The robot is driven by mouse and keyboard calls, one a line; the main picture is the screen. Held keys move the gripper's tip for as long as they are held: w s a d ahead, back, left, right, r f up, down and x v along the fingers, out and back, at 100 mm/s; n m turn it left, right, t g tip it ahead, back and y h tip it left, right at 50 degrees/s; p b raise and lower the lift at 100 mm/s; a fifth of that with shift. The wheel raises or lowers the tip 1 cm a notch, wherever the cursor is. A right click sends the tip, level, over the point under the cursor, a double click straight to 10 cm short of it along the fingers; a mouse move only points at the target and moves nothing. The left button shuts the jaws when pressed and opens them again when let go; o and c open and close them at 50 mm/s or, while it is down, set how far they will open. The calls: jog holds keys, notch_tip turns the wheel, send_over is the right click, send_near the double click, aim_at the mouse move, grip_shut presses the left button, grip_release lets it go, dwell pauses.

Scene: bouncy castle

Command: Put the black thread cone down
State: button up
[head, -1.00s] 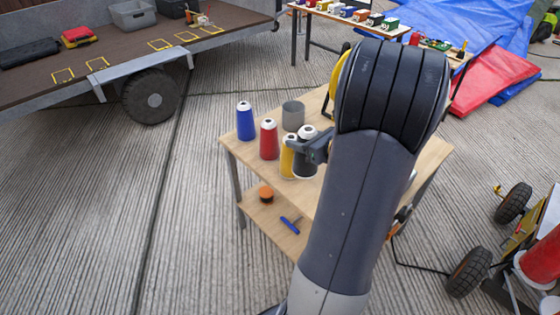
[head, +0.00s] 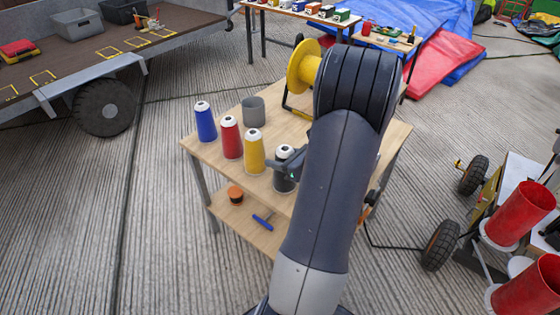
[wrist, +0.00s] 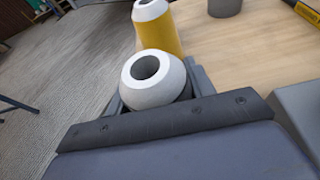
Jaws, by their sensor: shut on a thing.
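The black thread cone (head: 284,152) has a white top and a dark body. It is upright at the front of the wooden table (head: 333,142), at the near end of the row of cones. My gripper (head: 287,166) is shut around its body. In the wrist view its white top (wrist: 135,95) sticks up from between the jaws, and most of its dark body is hidden. I cannot tell whether its base touches the table top.
A yellow cone (head: 254,153) stands close beside it, also in the wrist view (wrist: 160,35). Red (head: 231,140) and blue (head: 206,124) cones continue the row. A grey cup (head: 253,112) and yellow reel (head: 304,67) stand farther back. The lower shelf holds an orange-topped item (head: 235,194).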

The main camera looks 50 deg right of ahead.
jog(key=shift+f, duration=0.25)
jog(key=shift+f, duration=0.1)
jog(key=o, duration=0.7)
jog(key=shift+f, duration=0.1)
jog(key=o, duration=0.4)
jog(key=shift+o, duration=0.2)
jog(key=shift+r, duration=0.3)
jog(key=p+v, duration=0.2)
jog(key=v, duration=0.9)
jog(key=shift+s+r, duration=0.1)
jog(key=shift+s, duration=0.4)
